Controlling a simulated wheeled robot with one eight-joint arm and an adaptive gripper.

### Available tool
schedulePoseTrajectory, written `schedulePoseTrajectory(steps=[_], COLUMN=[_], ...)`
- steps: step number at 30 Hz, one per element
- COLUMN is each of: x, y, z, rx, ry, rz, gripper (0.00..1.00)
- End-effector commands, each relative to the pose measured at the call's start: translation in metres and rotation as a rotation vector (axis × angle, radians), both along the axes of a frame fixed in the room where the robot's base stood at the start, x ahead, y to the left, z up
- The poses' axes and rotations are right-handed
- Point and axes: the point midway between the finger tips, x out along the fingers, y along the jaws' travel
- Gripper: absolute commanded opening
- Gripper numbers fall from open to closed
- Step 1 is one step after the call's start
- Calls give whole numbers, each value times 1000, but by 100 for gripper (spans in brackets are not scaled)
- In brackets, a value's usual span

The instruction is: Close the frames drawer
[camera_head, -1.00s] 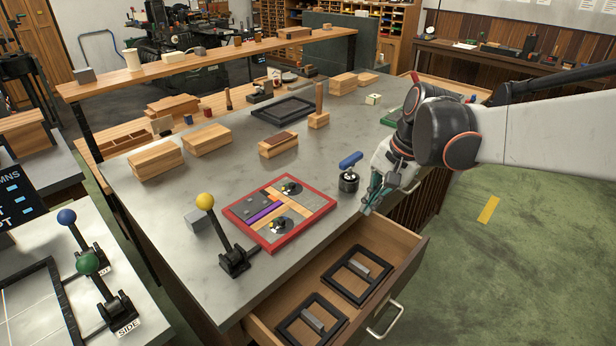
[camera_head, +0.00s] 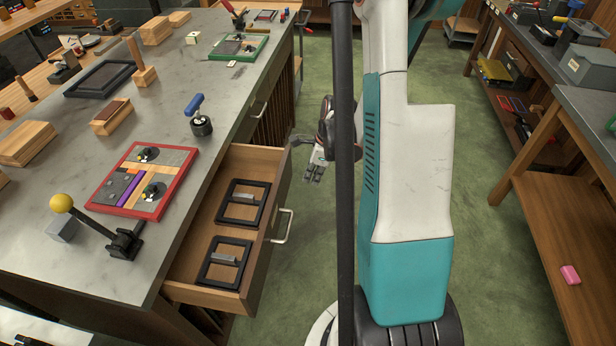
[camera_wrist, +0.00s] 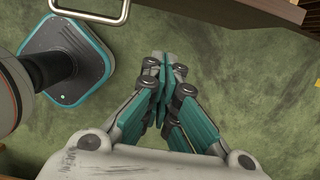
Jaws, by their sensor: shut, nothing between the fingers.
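The frames drawer (camera_head: 214,296) stands pulled out from the side of the grey-topped bench. Two black frames (camera_head: 243,204) with grey blocks lie in it. Its metal handle (camera_head: 284,226) is on the outer front and also shows at the top left of the wrist view (camera_wrist: 92,16). My gripper (camera_head: 314,174) hangs over the green floor to the right of the drawer front, apart from the handle. In the wrist view my gripper (camera_wrist: 163,62) has its fingers together with nothing between them. Part of it is hidden behind my arm in the head view.
On the bench (camera_head: 60,198) are a red-edged tray (camera_head: 108,206), a yellow-knobbed lever (camera_head: 62,204) and a blue-handled tool (camera_head: 201,125). A wooden bench (camera_head: 560,200) stands at right. Green floor (camera_head: 480,260) lies clear between.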

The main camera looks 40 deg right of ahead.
Motion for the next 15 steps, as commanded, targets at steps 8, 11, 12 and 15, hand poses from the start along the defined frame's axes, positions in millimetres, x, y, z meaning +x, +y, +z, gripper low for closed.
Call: schedulePoseTrajectory(steps=[8,11,12,15], x=[12,15,21,32], y=[9,11,17,26], z=[-58,-76,-73,-72], rx=[-1,-1,-1,-1], ry=[0,-1,-2,0], rz=[3,4,7,7], gripper=[0,0,0,0])
